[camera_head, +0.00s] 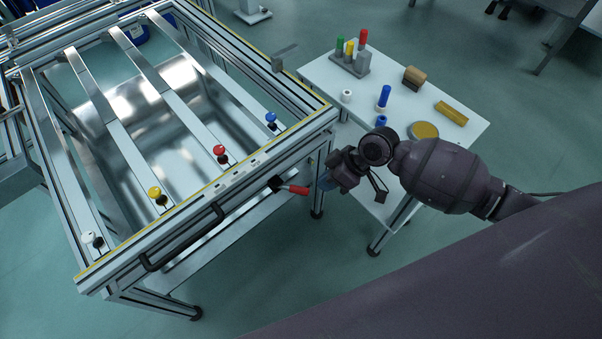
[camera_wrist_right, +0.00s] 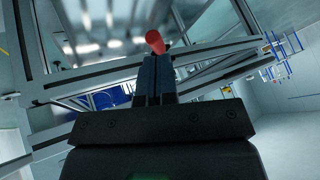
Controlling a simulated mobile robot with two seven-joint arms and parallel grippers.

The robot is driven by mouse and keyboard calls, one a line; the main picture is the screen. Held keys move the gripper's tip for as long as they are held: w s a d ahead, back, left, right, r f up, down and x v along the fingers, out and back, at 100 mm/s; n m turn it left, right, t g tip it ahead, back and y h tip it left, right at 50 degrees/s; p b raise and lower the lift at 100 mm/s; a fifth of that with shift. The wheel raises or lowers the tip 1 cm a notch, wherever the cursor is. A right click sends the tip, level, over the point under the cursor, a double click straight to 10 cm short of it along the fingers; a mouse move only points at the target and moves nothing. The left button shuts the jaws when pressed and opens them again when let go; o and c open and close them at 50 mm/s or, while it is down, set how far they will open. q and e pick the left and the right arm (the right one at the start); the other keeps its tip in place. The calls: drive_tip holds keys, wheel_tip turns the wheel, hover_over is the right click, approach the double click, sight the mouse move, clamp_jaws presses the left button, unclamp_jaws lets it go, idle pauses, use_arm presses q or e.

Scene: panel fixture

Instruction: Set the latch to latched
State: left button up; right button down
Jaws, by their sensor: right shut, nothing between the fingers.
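The latch (camera_head: 291,188) is on the front side of the metal frame, near its right corner. It has a dark pivot and a red handle that points to the right in the head view. My right gripper (camera_head: 325,182) is just right of the red handle tip, with its fingers toward it. In the right wrist view my right gripper (camera_wrist_right: 154,75) is shut with its fingers together. The red handle end (camera_wrist_right: 155,41) shows just beyond the fingertips; I cannot tell whether they touch. My left gripper is not in view.
The frame (camera_head: 110,262) carries white, yellow, red and blue knobs and a black bar handle (camera_head: 182,240) left of the latch. A side table (camera_head: 400,110) with coloured pegs, cylinders and a disc stands behind my right arm. Open floor lies in front of the frame.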

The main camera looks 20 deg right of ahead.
sight(296, 190)
drive_tip(key=w+d+r+n+g+b, duration=0.2)
drive_tip(key=w+r+n+g+b, duration=0.15)
drive_tip(key=w, duration=0.35)
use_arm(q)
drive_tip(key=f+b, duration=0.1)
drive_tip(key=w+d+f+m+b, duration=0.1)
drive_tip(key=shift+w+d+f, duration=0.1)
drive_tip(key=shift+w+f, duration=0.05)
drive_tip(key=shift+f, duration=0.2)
use_arm(e)
drive_tip(key=x, duration=1)
drive_tip(key=shift+d+m, duration=0.2)
drive_tip(key=shift+m, duration=0.15)
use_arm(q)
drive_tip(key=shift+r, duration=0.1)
use_arm(e)
drive_tip(key=shift+s+g, duration=0.1)
drive_tip(key=shift+g, duration=0.15)
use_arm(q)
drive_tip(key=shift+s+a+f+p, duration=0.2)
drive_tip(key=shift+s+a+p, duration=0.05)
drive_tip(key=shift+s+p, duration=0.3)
use_arm(e)
drive_tip(key=shift+s+m, duration=0.2)
drive_tip(key=shift+m, duration=0.2)
